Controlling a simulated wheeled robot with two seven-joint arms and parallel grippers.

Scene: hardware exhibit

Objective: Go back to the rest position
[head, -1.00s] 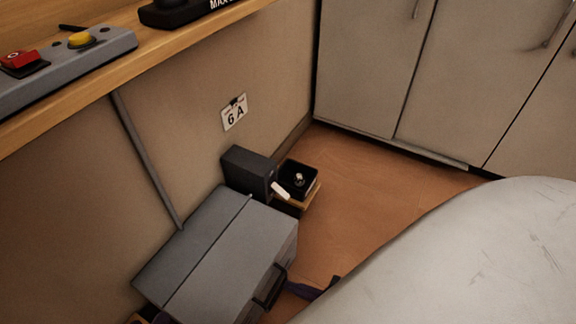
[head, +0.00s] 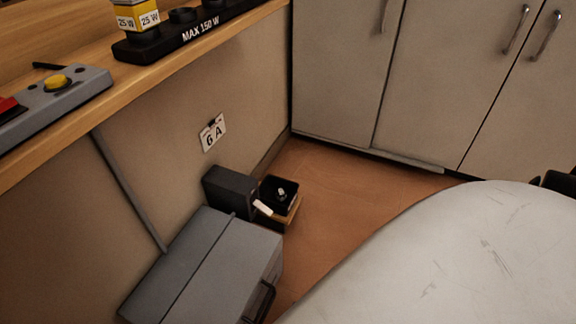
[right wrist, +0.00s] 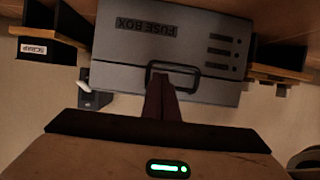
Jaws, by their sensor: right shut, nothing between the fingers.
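My left gripper is in neither view.
A dark box (head: 230,190) and an open black tray (head: 279,190) stand behind the fuse box. The wooden counter (head: 60,125) holds a yellow-button panel (head: 55,95) and a black MAX 150 W strip (head: 190,38). Cabinets (head: 340,80) line the back. A pale surface hides the lower right.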

